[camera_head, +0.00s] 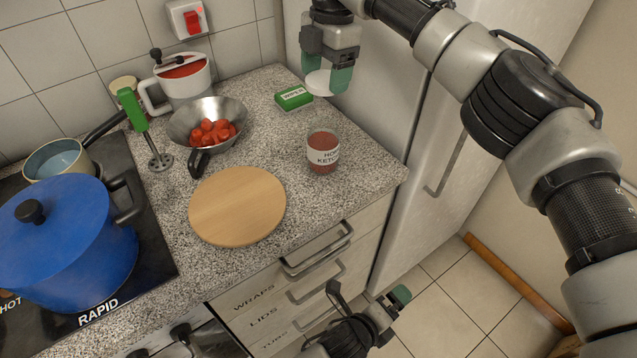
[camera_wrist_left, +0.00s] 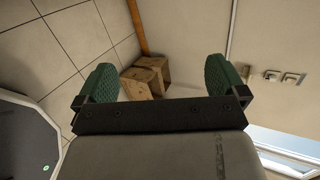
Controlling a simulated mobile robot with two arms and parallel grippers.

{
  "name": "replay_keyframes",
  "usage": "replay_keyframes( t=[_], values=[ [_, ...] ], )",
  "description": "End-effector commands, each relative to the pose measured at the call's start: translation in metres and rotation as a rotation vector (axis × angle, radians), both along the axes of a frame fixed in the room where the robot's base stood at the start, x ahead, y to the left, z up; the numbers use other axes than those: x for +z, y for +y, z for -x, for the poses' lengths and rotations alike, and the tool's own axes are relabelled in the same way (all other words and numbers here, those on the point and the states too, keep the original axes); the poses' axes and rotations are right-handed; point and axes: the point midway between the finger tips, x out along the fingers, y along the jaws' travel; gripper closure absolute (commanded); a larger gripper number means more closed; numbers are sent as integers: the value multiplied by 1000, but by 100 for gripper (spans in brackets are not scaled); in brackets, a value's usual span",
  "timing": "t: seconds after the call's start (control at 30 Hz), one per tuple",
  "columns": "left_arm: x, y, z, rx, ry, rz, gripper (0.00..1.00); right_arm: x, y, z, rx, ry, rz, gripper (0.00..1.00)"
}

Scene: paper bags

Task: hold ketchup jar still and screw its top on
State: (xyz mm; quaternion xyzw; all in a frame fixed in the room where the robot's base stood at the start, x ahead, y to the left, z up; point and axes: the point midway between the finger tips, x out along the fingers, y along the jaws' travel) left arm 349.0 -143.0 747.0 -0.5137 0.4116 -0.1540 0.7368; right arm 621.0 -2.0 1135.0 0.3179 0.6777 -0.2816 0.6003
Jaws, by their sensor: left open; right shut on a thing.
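The ketchup jar (camera_head: 323,151) stands upright on the speckled counter, glass with red contents and a white label; no top sits on it. My right gripper (camera_head: 328,80) is shut on the white round lid (camera_head: 319,84), held in the air above and behind the jar in the picture. The lid is apart from the jar. My left gripper (camera_head: 368,292) is low in front of the drawers, away from the jar. In the left wrist view its green fingers (camera_wrist_left: 160,82) are wide apart with nothing between them.
A round wooden board (camera_head: 238,206) lies left of the jar. A green box (camera_head: 293,97) lies behind the jar. The fridge (camera_head: 400,110) bounds the right. Cardboard boxes (camera_wrist_left: 148,75) show on the floor.

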Motion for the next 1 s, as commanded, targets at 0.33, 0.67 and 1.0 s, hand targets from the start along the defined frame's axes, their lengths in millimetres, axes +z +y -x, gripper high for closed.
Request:
replay_keyframes(
  t=[0.33, 0.67, 1.0],
  values=[
    [177, 36, -103, -27, -920, -655, 0, 0, 0, 0, 0, 0, 0, 52],
    [222, 137, -148, 248, -958, -1063, 0, 0, 0, 0, 0, 0, 0, 52],
    [225, 149, -179, 289, -939, -1100, 0, 0, 0, 0, 0, 0, 0, 52]
  ],
)
